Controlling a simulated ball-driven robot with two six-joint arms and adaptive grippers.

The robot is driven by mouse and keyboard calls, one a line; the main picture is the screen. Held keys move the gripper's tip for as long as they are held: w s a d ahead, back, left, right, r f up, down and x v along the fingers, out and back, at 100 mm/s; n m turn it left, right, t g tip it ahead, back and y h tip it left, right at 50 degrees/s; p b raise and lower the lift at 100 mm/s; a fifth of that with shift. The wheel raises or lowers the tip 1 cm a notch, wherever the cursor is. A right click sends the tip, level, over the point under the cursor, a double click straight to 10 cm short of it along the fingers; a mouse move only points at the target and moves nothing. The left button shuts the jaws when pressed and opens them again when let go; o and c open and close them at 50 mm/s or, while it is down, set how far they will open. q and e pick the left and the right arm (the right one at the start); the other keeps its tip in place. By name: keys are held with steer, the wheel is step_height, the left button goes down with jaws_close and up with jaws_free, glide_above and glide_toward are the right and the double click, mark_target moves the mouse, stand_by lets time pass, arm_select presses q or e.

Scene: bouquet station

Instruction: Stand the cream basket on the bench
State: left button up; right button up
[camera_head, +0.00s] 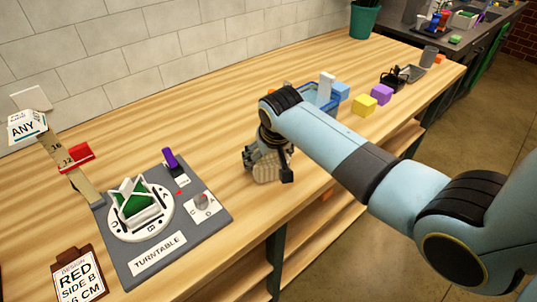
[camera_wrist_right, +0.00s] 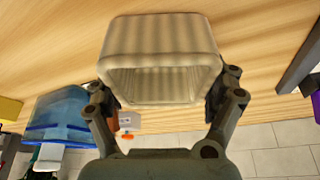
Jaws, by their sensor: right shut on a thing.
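The cream basket (camera_head: 265,170) is ribbed and hangs in my right gripper (camera_head: 268,160), over the front part of the wooden bench (camera_head: 215,140). In the right wrist view the basket (camera_wrist_right: 160,35) fills the top middle, its opening facing the camera. The fingers of the right gripper (camera_wrist_right: 162,92) are shut on it from both sides. I cannot tell whether its base touches the bench. My left gripper is not in view.
A grey turntable board (camera_head: 190,245) with a white and green holder (camera_head: 137,203) lies left of the basket. A design card (camera_head: 80,278) and a measuring post (camera_head: 75,165) stand further left. A blue crate (camera_head: 318,98), yellow block (camera_head: 364,104) and purple block (camera_head: 381,93) are behind my arm.

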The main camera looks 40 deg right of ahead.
steer(key=shift+f, duration=0.1)
steer(key=o, duration=1)
steer(key=shift+s+r, duration=0.1)
steer(key=shift+r, duration=0.3)
steer(key=v, duration=1.1)
steer(key=shift+s+a+r, duration=0.15)
steer(key=shift+r, duration=0.05)
